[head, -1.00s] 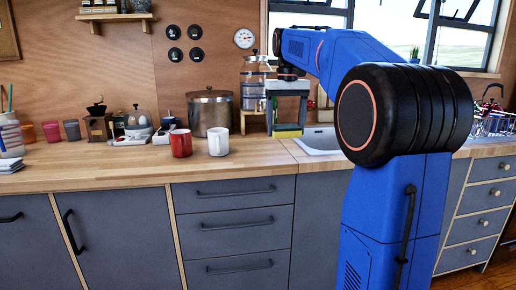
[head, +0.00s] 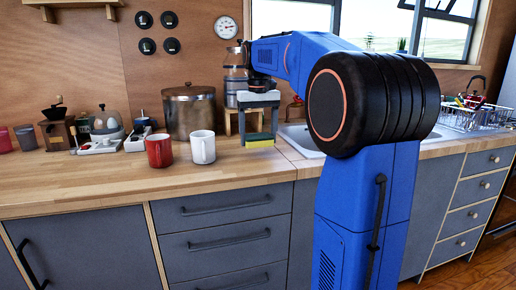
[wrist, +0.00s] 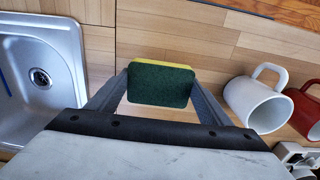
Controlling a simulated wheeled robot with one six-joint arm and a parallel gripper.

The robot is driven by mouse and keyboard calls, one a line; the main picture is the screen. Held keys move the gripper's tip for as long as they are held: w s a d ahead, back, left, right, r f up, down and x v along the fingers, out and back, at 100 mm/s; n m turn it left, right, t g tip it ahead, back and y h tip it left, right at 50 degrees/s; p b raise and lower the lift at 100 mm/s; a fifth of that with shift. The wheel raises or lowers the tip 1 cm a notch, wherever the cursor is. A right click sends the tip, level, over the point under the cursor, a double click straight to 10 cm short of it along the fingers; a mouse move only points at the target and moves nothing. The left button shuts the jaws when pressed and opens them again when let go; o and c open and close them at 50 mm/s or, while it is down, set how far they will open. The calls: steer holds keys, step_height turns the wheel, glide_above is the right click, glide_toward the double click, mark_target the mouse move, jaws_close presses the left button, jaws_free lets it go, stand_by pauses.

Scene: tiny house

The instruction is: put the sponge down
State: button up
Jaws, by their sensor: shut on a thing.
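The sponge (wrist: 160,84), yellow with a dark green scouring side, is held between the two fingers of my gripper (wrist: 160,88) in the wrist view. In the head view my gripper (head: 259,140) points down over the wooden counter, and the yellow edge of the sponge (head: 260,143) shows between its fingertips. The sponge is close above the counter (head: 226,176), left of the sink. I cannot tell whether it touches the wood.
A white mug (head: 203,148) and a red mug (head: 159,151) stand left of my gripper. A steel pot (head: 189,111) is behind them. The sink (head: 301,136) lies to the right, with a dish rack (head: 470,115) farther right. The counter's front strip is clear.

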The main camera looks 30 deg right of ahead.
steer(key=shift+f, duration=2.05)
steer(key=shift+f, duration=0.15)
steer(key=o, duration=1.1)
step_height(320, 180, up, 12)
steer(key=shift+r, duration=0.15)
steer(key=t, duration=0.1)
glide_toward(258, 147)
steer(key=s+a+f, duration=0.2)
steer(key=s+a, duration=0.1)
steer(key=s+a+f+n+t, duration=0.1)
steer(key=s+a+f, duration=0.2)
steer(key=s+f, duration=0.5)
steer(key=s+a+f+n+t, duration=0.1)
steer(key=s+a+f, duration=0.3)
steer(key=s+f, duration=0.3)
steer(key=s+a+f+n+t, duration=0.1)
steer(key=s+a+f, duration=0.3)
steer(key=s+f, duration=0.4)
step_height(258, 147, down, 4)
steer(key=shift+s+r+t, duration=0.15)
steer(key=shift+s+t, duration=0.2)
steer(key=shift+t, duration=0.05)
